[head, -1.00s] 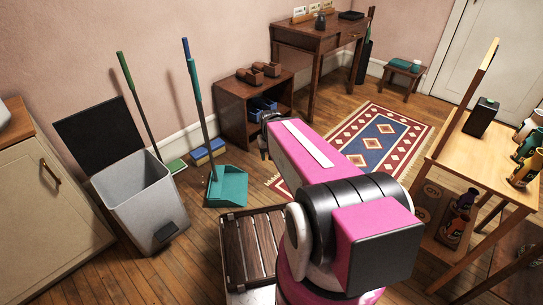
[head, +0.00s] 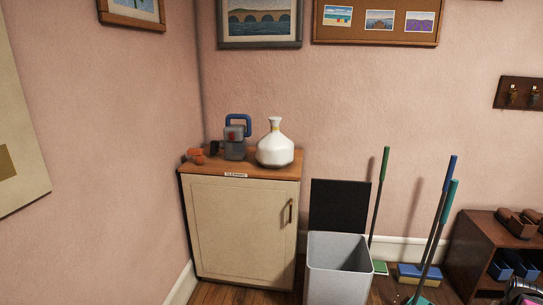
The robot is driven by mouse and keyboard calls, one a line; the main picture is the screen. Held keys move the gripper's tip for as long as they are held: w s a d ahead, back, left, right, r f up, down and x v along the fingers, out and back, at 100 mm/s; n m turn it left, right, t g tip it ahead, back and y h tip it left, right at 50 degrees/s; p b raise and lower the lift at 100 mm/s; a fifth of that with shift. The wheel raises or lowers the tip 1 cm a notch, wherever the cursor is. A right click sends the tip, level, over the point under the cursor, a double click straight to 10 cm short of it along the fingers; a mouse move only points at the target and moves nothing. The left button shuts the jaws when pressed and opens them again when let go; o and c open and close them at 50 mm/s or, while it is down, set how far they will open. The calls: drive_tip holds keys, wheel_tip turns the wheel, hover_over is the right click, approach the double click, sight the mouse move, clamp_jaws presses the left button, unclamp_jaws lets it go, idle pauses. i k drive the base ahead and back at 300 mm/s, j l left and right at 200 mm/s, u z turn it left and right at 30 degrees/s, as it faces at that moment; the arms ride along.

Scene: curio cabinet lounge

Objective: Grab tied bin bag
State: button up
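A white rounded bag (head: 275,148) with a narrow neck, a yellowish band at the neck and a flared top stands upright on the wooden top of the cream cabinet (head: 243,230). It looks like the tied bin bag. My gripper is far from it. Only a small part of the end of my arm shows at the bottom right corner in the head view, and its fingers cannot be made out. The grey bin (head: 338,280) stands on the floor right of the cabinet with its black lid (head: 340,205) up; its visible inside shows no bag.
Left of the bag on the cabinet are a grey thing with a blue handle (head: 235,145) and small orange items (head: 196,156). A green-handled broom (head: 378,195), blue and teal poles (head: 440,215) and a dark shelf (head: 480,235) stand to the right.

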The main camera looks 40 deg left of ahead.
sight(274, 150)
drive_tip(key=u, duration=1.95)
drive_tip(key=i+l, duration=0.2)
drive_tip(key=l, duration=0.15)
drive_tip(key=i+l, duration=0.2)
drive_tip(key=l, duration=0.2)
drive_tip(key=l+u, duration=0.3)
drive_tip(key=l, duration=0.2)
drive_tip(key=i, duration=0.05)
